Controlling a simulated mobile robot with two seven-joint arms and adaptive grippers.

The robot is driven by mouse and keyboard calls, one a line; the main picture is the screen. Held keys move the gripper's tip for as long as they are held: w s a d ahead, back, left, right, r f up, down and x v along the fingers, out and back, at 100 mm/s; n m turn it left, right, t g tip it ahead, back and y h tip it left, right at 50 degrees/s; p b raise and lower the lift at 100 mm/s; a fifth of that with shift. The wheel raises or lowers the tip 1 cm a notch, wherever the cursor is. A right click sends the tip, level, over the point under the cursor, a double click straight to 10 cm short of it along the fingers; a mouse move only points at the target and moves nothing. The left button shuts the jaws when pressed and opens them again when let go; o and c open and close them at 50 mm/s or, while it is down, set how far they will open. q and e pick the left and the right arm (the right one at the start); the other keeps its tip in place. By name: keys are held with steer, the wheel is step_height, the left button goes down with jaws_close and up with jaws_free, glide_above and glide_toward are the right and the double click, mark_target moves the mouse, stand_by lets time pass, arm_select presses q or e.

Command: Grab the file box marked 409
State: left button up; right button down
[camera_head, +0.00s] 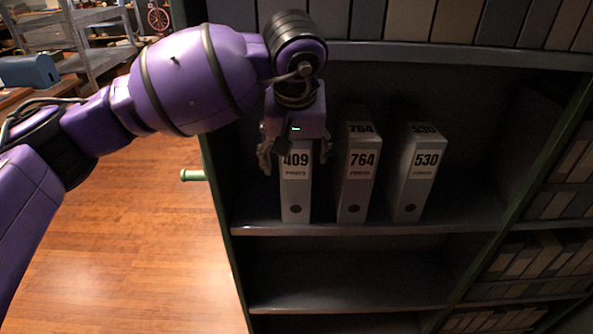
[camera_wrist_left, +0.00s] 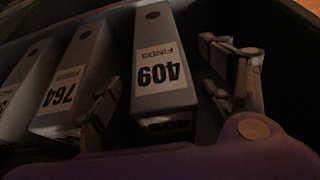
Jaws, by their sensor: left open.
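The file box marked 409 (camera_head: 296,200) stands upright on a shelf, leftmost of three grey boxes. My left gripper (camera_head: 295,160) is at its upper part, with one finger on each side of it. In the left wrist view, the 409 box (camera_wrist_left: 158,50) lies between the two open fingers of my left gripper (camera_wrist_left: 160,105), with a gap visible on the finger sides. The top of the box is partly hidden by my gripper in the head view. My right gripper is not in view.
The box marked 764 (camera_head: 354,190) stands close to the right of 409, and the box marked 530 (camera_head: 414,185) stands further right. A shelf board (camera_head: 390,53) with more boxes is above. The shelf below (camera_head: 340,290) is empty. A green handle (camera_head: 193,175) sticks out left.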

arm_select(q)
steer(key=shift+w, duration=0.4)
steer(key=x, duration=0.5)
jaws_close()
steer(key=shift+w+r, duration=0.1)
steer(key=shift+r, duration=0.05)
